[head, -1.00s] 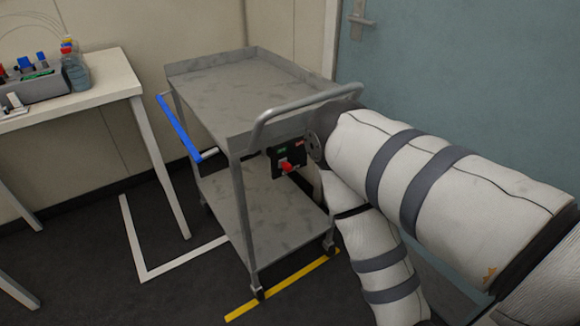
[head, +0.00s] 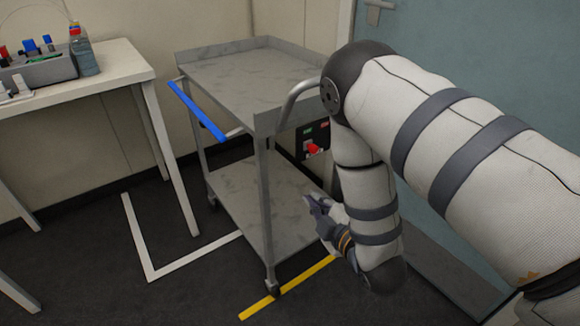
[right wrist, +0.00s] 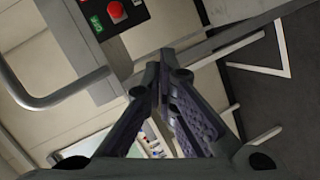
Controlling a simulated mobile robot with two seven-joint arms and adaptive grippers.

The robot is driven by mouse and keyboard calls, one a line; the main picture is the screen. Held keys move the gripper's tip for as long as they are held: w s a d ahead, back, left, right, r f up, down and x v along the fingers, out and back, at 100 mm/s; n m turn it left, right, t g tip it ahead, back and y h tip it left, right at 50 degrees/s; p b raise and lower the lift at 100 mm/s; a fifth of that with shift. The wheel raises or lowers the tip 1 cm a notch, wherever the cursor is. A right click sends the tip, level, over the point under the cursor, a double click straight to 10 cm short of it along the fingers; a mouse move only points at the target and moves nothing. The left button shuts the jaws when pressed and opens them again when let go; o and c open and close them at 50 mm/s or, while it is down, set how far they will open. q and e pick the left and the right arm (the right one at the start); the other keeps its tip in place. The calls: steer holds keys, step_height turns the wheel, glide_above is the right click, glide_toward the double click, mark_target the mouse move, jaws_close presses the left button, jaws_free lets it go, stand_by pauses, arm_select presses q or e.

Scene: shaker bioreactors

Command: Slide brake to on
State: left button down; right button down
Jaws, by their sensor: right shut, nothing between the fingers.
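The brake is a black panel (head: 322,138) on the near end of the grey cart (head: 250,90), below the cart's handle. It carries a red knob (head: 313,148) under a green and a red label; I cannot tell which position it is set to. The panel shows at the top of the right wrist view (right wrist: 134,37), with its red knob (right wrist: 116,11). My right gripper (head: 312,203) is shut and empty, below and apart from the panel, beside the cart's lower shelf. In the right wrist view its fingers (right wrist: 160,78) point toward the cart's side. My left gripper is out of view.
A blue bar (head: 197,112) runs along the cart's left side. The grey push handle (head: 300,98) is partly hidden by my right arm. A white table (head: 110,77) with a bottle and a grey box stands left. A teal door (head: 480,60) is behind. Dark floor is open in front.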

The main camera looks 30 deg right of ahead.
mark_target(313, 149)
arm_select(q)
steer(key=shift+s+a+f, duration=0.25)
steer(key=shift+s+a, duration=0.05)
arm_select(e)
steer(key=r, duration=0.1)
steer(key=w+r+n+t, duration=0.1)
steer(key=r, duration=0.1)
steer(key=w+r+t, duration=0.1)
steer(key=shift+w+r+n, duration=0.15)
steer(key=shift+w+n, duration=0.05)
steer(key=shift+n, duration=0.1)
arm_select(q)
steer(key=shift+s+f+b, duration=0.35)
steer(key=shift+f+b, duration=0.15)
steer(key=shift+b, duration=0.1)
arm_select(e)
steer(key=w+d, duration=0.1)
steer(key=w, duration=0.2)
steer(key=w+d+f, duration=0.1)
steer(key=w+d, duration=0.1)
steer(key=w, duration=0.1)
steer(key=w+d, duration=0.2)
steer(key=w, duration=0.2)
steer(key=shift+d+f, duration=0.2)
steer(key=shift+f, duration=0.15)
